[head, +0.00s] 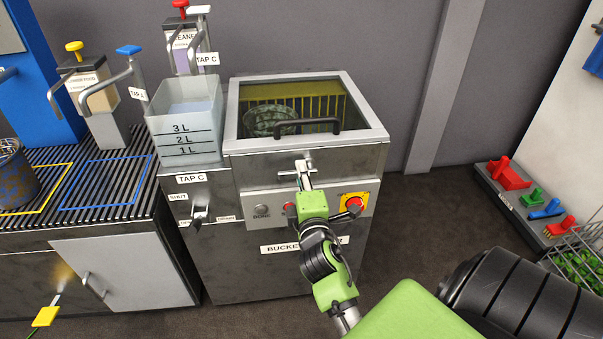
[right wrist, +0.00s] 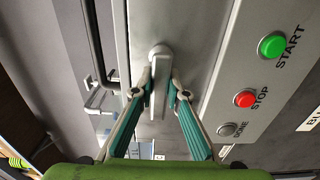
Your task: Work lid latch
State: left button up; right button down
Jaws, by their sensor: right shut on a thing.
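The bucket washer's lid (head: 233,115) is a clear pane in a light metal frame with a black handle (head: 306,123). It lies closed on top of the machine. The lid latch (head: 301,167) is a small silver lever on the front face, just under the lid's front edge. My right gripper (head: 305,180) is shut on the latch. In the right wrist view, the teal-padded fingers (right wrist: 158,96) close on either side of the latch lever (right wrist: 158,84). Through the lid a greenish bucket (head: 268,121) shows inside. My left gripper is not in view.
Below the latch is a panel with a green start button (right wrist: 271,46), a red stop button (right wrist: 245,99) and a grey done lamp (right wrist: 228,129). A red emergency knob (head: 354,204) sits at right. A clear measuring tank (head: 186,120) stands left.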

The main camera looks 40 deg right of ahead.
jog(key=c, duration=2)
grip_release()
jog(key=shift+o, duration=0.2)
